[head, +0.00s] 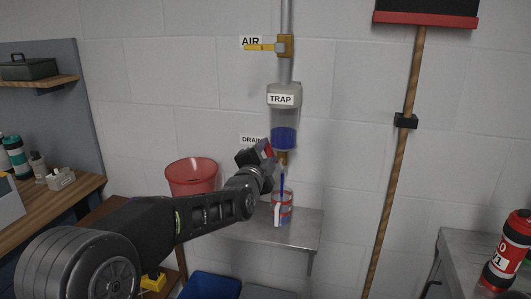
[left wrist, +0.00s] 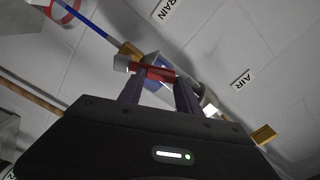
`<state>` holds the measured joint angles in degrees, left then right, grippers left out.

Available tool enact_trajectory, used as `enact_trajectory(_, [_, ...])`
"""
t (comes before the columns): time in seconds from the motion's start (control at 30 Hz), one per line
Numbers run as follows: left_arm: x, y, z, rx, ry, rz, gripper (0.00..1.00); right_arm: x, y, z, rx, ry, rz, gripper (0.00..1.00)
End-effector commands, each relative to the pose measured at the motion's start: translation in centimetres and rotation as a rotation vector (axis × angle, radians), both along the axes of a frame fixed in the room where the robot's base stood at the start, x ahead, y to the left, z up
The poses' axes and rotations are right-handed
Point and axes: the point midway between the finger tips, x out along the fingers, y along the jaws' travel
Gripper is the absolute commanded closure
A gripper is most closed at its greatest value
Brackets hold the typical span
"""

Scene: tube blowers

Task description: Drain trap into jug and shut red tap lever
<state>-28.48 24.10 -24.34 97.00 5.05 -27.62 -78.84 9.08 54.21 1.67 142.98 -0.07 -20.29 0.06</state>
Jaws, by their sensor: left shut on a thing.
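The clear trap (head: 284,115) hangs on the wall pipe and has blue liquid in its lower part. A blue stream (head: 282,184) runs from the brass drain tap below it down into the clear jug with red bands (head: 277,212). The stream also shows in the left wrist view (left wrist: 92,22). My left gripper (head: 264,154) is at the tap, shut on the red tap lever (left wrist: 152,72), which sits between its two fingers in the left wrist view. In the head view the gripper hides most of the lever and tap. My right gripper is out of view.
The jug stands on a small grey wall shelf (head: 300,238). A red bucket (head: 192,178) is left of it, behind my arm. The yellow AIR lever (head: 260,47) is above the trap. A wooden-handled tool (head: 397,160) hangs at right. A red bottle (head: 509,250) stands on the right bench.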

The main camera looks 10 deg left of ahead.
Motion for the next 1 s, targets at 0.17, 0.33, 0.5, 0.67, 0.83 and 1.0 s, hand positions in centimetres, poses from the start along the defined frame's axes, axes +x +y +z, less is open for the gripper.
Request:
enact_trajectory(0.17, [0.0, 0.0, -0.1, 0.0, 0.002, 0.0, 1.0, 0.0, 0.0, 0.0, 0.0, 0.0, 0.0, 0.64])
enact_trajectory(0.33, [0.0, 0.0, -0.1, -0.001, 0.002, -0.001, 0.51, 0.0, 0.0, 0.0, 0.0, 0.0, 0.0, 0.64])
enact_trajectory(0.5, [0.0, 0.0, -0.1, -0.001, 0.001, 0.0, 0.37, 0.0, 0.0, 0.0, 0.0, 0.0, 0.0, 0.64])
enact_trajectory(0.67, [0.0, 0.0, 0.0, -0.002, 0.001, 0.0, 0.37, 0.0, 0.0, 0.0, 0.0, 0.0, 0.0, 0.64])
enact_trajectory(0.83, [-0.3, 0.0, 0.0, -0.002, 0.0, -0.001, 0.37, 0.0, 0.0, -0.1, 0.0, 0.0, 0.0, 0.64])
enact_trajectory(1.0, [-2.0, 0.1, 0.0, -0.004, -0.002, -0.001, 0.37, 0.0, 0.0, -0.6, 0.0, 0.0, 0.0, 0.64])
